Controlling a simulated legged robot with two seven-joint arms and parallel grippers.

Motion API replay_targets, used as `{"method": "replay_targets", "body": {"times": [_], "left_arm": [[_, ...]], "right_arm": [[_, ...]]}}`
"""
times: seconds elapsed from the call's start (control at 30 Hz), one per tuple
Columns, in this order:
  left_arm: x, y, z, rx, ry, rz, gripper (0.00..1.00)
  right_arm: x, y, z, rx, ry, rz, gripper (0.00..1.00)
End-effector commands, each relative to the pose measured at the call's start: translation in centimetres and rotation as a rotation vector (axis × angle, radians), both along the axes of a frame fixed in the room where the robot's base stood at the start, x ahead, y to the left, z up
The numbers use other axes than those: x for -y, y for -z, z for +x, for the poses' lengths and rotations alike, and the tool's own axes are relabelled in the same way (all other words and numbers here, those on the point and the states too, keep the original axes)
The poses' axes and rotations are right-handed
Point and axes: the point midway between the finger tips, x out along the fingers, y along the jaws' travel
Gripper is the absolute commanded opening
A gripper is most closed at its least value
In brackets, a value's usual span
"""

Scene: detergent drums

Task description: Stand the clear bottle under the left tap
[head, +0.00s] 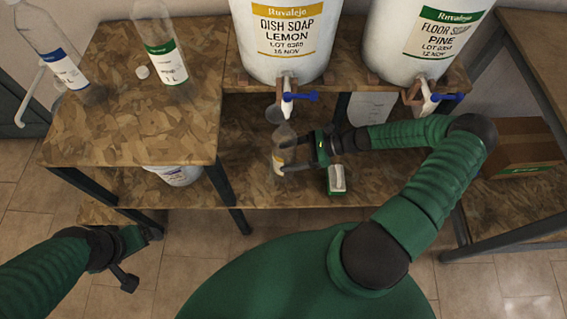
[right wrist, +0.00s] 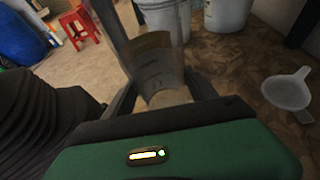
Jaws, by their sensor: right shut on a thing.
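The clear bottle (head: 279,160) with a yellow-edged label is upright over the lower shelf. My right gripper (head: 284,166) is shut on it from the right. In the right wrist view the bottle (right wrist: 158,62) shows between the fingers. The left tap (head: 288,98), white with a blue handle, hangs from the lemon dish soap drum (head: 276,35). The bottle's neck is below and slightly left of this tap in the head view. I cannot tell whether its base touches the shelf. My left gripper (head: 140,258) is low at the left, away from the bottles; its finger opening is unclear.
The pine floor soap drum (head: 424,40) has the right tap (head: 432,104). Two other bottles (head: 53,55) (head: 162,48) and a white cap (head: 142,72) are on the left table (head: 130,125). A white-green item (head: 337,180) is near my right gripper. A cardboard box (head: 522,143) is at right.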

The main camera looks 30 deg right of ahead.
Motion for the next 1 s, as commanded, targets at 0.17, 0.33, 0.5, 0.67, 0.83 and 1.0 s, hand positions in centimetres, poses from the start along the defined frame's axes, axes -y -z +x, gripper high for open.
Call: {"method": "replay_targets", "body": {"times": [0.17, 0.33, 0.5, 0.67, 0.83, 1.0], "left_arm": [[0.01, 0.07, 0.00, 0.000, 0.000, 0.000, 0.91], [0.01, 0.06, -0.01, 0.000, 0.000, 0.000, 0.91], [0.01, -0.09, -0.01, 0.000, 0.000, 0.000, 0.91], [0.01, -0.52, 0.00, 0.000, 0.000, 0.000, 0.91], [0.01, -0.71, 0.00, 0.000, 0.000, 0.000, 0.91], [0.01, -0.66, -0.01, 0.000, 0.000, 0.000, 0.91]], "right_arm": [[0.46, 0.01, 0.27, 0.000, -0.001, 0.001, 0.19], [0.41, -0.02, 0.26, 0.000, -0.001, 0.000, 0.19], [0.33, -0.10, 0.24, 0.000, -0.001, -0.001, 0.19], [0.24, -0.17, 0.19, 0.000, -0.001, 0.000, 0.19], [0.19, -0.06, 0.12, 0.000, 0.000, 0.000, 0.19], [0.18, 0.00, 0.12, 0.001, 0.000, 0.000, 0.19]]}}
